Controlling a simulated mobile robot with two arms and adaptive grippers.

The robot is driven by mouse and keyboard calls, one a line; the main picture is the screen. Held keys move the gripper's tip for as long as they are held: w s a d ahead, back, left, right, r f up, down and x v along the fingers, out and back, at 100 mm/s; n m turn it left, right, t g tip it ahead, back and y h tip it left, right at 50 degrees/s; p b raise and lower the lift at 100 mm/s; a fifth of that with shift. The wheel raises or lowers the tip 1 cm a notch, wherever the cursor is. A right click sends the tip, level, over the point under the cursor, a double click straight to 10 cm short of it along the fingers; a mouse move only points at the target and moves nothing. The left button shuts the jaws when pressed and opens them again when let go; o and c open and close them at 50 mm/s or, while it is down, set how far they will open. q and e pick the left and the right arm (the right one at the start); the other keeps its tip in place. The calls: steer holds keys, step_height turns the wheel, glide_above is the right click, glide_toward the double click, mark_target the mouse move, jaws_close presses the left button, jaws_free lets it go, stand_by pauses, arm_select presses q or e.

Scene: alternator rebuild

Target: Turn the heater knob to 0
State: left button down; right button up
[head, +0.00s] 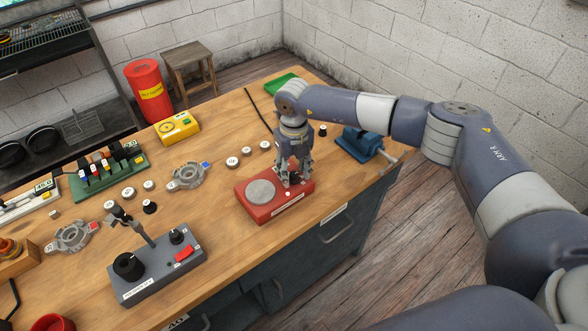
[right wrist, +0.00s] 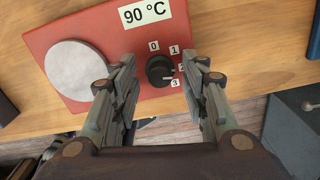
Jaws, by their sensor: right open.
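The heater (head: 254,211) is a red box on the wooden bench, with a round grey plate (head: 260,192) on top. In the right wrist view, its black knob (right wrist: 159,70) has the marks 0, 1, 2 and 3 around it and a 90 °C label (right wrist: 146,13) nearby. The knob's white pointer faces right, about at 2 to 3; I cannot tell exactly. My right gripper (head: 293,181) points down over the knob. It is open, with its fingers (right wrist: 160,88) on either side of the knob, apparently apart from it. My left gripper is not in view.
A blue vise (head: 360,143) stands right of the heater, near the bench edge. A grey control box (head: 157,267) with a black dial and red switch is at front left. A yellow box (head: 177,128) and a metal housing (head: 187,176) lie behind and left.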

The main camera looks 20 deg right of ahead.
jaws_close()
